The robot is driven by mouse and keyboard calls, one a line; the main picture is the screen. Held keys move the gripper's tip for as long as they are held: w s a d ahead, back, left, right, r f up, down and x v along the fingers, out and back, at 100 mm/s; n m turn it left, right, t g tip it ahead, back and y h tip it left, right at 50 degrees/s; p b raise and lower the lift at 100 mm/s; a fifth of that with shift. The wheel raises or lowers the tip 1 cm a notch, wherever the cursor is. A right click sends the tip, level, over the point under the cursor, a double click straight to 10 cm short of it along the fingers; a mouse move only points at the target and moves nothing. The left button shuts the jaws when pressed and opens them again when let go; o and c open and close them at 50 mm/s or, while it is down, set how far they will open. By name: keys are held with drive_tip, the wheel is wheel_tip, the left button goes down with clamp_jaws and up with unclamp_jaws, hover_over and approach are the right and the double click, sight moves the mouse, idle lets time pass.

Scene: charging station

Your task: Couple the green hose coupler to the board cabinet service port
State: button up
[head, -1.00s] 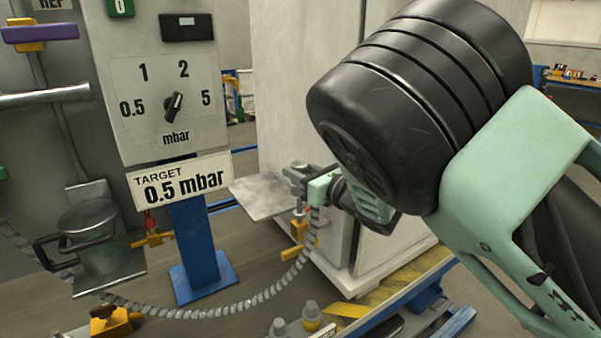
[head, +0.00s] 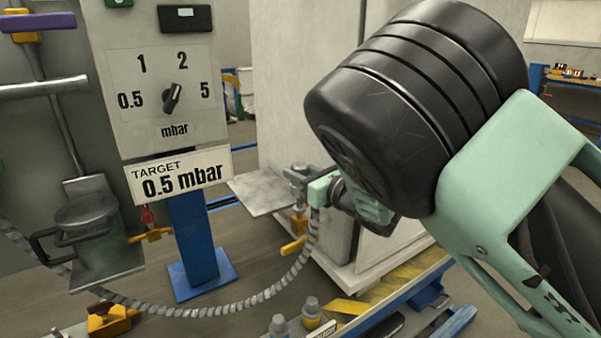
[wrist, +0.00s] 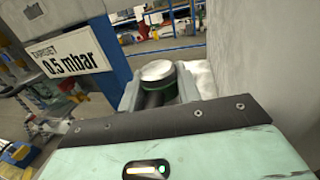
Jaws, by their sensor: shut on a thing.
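My gripper (head: 303,180) is shut on the hose coupler, in front of the tall pale cabinet (head: 295,80) in the head view. The coupler (wrist: 159,73) shows in the wrist view as a dark body with a green ring and a pale round end, between the grey jaws. A grey ribbed hose (head: 262,296) hangs from the gripper area and sags left toward the dial panel. A brass valve with a yellow handle (head: 293,246) shows just below the gripper. I cannot make out the service port in either view.
The dial panel (head: 165,80) and its "TARGET 0.5 mbar" sign (head: 180,178) stand left on a blue post (head: 197,245). A flat grey shelf (head: 258,193) juts out beside the gripper. A yellow-black striped edge (head: 385,285) and small fittings (head: 311,312) lie below.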

drive_tip(key=shift+f+b, duration=1.45)
drive_tip(key=shift+f, duration=0.3)
drive_tip(key=o, duration=1.2)
drive_tip(key=v, duration=1.7)
drive_tip(key=shift+s+d+r, duration=0.1)
drive_tip(key=shift+s+d, duration=0.1)
